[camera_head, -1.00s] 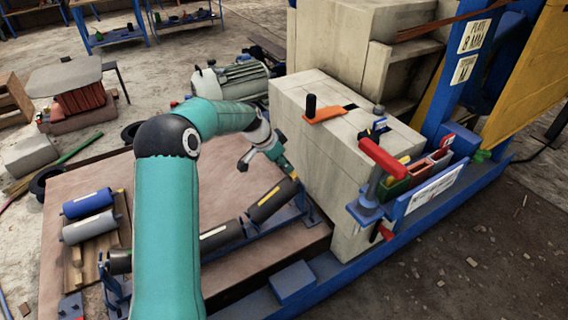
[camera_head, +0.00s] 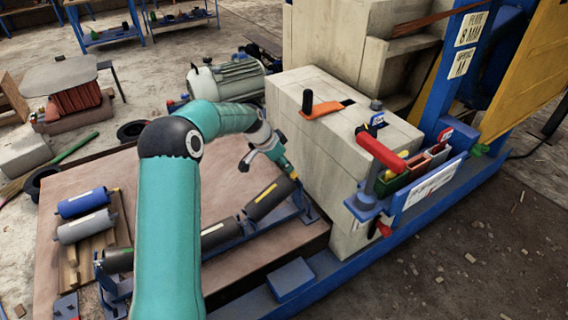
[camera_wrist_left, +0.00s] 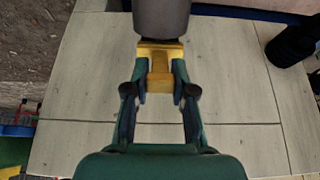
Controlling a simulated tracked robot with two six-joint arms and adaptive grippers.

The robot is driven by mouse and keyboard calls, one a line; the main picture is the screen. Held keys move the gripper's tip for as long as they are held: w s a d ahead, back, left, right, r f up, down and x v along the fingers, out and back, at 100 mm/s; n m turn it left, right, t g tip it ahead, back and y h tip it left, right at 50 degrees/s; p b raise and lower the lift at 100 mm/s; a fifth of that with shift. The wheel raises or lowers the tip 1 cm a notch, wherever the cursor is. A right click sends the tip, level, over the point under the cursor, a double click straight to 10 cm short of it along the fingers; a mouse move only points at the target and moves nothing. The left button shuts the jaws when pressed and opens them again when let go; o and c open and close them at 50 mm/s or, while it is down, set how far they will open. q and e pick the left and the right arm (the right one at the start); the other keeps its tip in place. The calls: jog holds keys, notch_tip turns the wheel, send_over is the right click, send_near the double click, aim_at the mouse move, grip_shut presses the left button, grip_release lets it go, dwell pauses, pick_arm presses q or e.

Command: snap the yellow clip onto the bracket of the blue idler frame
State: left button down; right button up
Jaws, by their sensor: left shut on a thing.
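My left gripper (camera_head: 284,167) is beside the end of a dark grey roller (camera_head: 269,199) on the blue idler frame (camera_head: 258,237). In the left wrist view, my left gripper (camera_wrist_left: 160,88) is shut on the yellow clip (camera_wrist_left: 161,58). The clip lies right at the end of a grey roller (camera_wrist_left: 162,16); I cannot tell whether it touches the bracket. In the head view only a small yellow spot of the clip (camera_head: 294,177) shows at the fingertips. The blue bracket (camera_head: 305,207) stands at that roller end, partly hidden. My right gripper is not in view.
A large pale block (camera_head: 335,135) stands close behind the gripper, with an orange plate (camera_head: 319,110) on top. A blue roller (camera_head: 84,202) and a grey roller (camera_head: 87,226) lie on wood at left. A red-handled tool (camera_head: 380,151) and several bins are at right.

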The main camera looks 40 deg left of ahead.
pick_arm(q)
jog(key=shift+r, duration=0.15)
jog(key=shift+p+v, duration=0.3)
jog(key=shift+v, duration=0.6)
jog(key=shift+b, duration=0.3)
dwell(1.2)
jog(key=shift+b+x, duration=0.55)
jog(key=shift+x, duration=0.7)
jog(key=c, duration=0.9)
grip_release()
jog(key=shift+s, duration=0.1)
jog(key=v, duration=1.1)
jog(key=shift+s+r, duration=0.15)
jog(key=shift+r, duration=0.2)
